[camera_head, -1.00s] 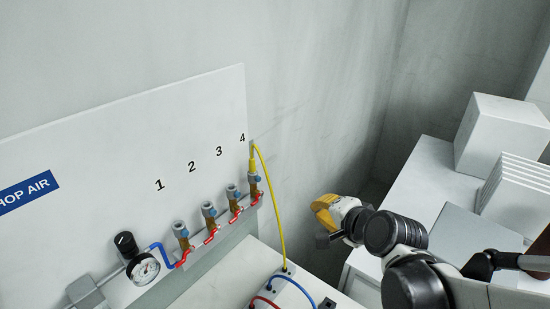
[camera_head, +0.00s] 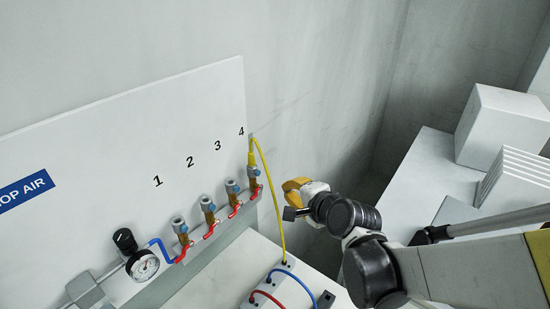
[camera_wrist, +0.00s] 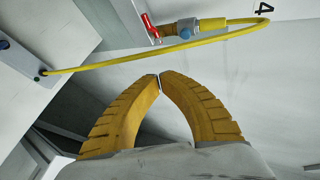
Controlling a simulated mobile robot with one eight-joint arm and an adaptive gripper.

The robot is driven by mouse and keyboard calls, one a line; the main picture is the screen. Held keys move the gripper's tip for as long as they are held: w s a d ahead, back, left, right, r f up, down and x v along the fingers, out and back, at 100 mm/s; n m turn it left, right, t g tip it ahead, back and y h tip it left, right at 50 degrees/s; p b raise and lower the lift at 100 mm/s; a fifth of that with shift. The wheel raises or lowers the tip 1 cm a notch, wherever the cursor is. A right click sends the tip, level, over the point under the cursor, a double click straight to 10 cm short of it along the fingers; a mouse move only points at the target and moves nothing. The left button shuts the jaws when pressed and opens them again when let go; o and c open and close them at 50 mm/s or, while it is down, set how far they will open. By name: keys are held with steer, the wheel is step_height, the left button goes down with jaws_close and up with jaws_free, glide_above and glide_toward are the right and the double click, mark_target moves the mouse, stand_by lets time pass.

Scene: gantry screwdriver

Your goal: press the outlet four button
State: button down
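Outlet four (camera_head: 253,182) is at the right end of the row on the white panel, under the number 4, with a red lever and a yellow hose (camera_head: 273,200) plugged in at its top. Its round blue button (camera_wrist: 186,33) shows in the wrist view between the red lever (camera_wrist: 150,26) and the yellow plug (camera_wrist: 212,25). My gripper (camera_head: 291,191) is to the right of outlet four, apart from it. In the wrist view my yellow fingers (camera_wrist: 160,77) meet at their tips with nothing between them. The hose crosses the picture just beyond the fingertips.
Outlets one (camera_head: 180,230), two (camera_head: 208,208) and three (camera_head: 232,194) line up to the left, with a pressure gauge (camera_head: 143,265). The yellow hose runs down to a white box (camera_head: 284,290) with blue and red hoses. White boxes (camera_head: 503,128) stand at right.

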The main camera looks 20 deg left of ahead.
steer(key=w+a, duration=0.2)
steer(key=a, duration=0.4)
steer(key=shift+w, duration=0.25)
steer(key=shift+a, duration=0.1)
stand_by(1.1)
steer(key=shift+w+a, duration=0.15)
steer(key=shift+a, duration=0.25)
steer(key=shift+w+a, duration=0.2)
steer(key=shift+a, duration=0.15)
stand_by(0.7)
stand_by(0.3)
steer(key=shift+s+d+b, duration=0.3)
steer(key=shift+s+d, duration=0.05)
steer(key=shift+d, duration=0.45)
steer(key=shift+s+d, duration=0.35)
steer(key=shift+d, duration=0.4)
steer(key=shift+s+d, duration=0.3)
steer(key=shift+d, duration=0.5)
steer(key=shift+s+d, duration=0.35)
steer(key=shift+d, duration=0.4)
